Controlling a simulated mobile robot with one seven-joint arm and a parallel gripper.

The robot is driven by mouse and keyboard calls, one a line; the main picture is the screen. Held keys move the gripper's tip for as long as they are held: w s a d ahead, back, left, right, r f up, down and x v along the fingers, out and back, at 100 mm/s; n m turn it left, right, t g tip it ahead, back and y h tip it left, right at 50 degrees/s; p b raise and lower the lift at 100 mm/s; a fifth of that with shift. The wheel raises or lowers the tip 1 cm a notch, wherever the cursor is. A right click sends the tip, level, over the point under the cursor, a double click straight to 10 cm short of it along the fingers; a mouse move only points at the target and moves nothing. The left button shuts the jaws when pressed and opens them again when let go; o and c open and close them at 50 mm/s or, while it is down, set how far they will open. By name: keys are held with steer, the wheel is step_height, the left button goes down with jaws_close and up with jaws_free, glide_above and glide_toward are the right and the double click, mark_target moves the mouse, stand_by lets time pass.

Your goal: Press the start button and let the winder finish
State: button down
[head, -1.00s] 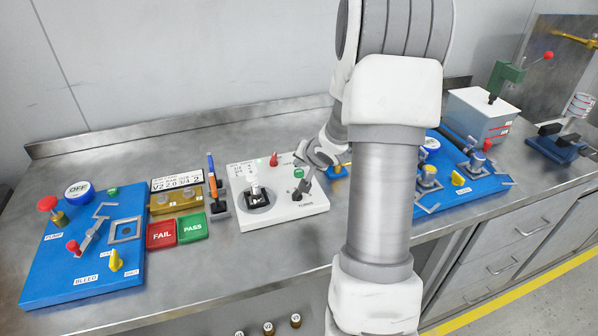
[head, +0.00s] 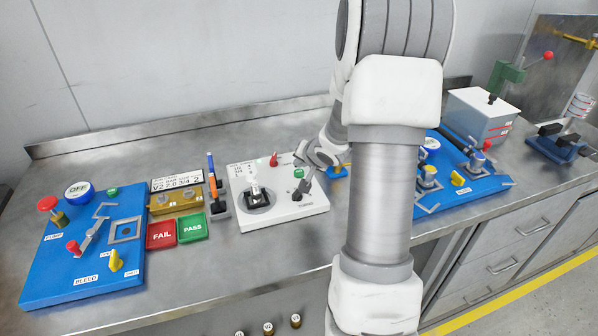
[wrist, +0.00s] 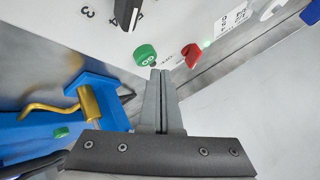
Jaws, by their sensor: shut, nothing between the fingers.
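The winder is a white panel (head: 290,212) in the middle of the bench, with a clear and black part (head: 257,194) at its left. Its green start button (head: 299,173) is at the panel's upper right; in the wrist view the green button (wrist: 145,55) reads "GO". A red pointer-shaped part (wrist: 191,55) sits beside it. A black knob (head: 300,190) is near the button. My gripper (wrist: 161,75) is shut and empty, its tips just beside the green button in the wrist view. I cannot tell whether they touch it. In the head view my arm partly hides the area.
A blue pump board (head: 75,285) with knobs is at the left, beside FAIL (head: 161,235) and PASS (head: 192,227) pads. Another blue board (head: 470,190) stands right of my arm. A brass hook (wrist: 60,110) shows in the wrist view.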

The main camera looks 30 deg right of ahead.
steer(key=shift+f, duration=0.1)
stand_by(0.3)
steer(key=shift+f, duration=0.35)
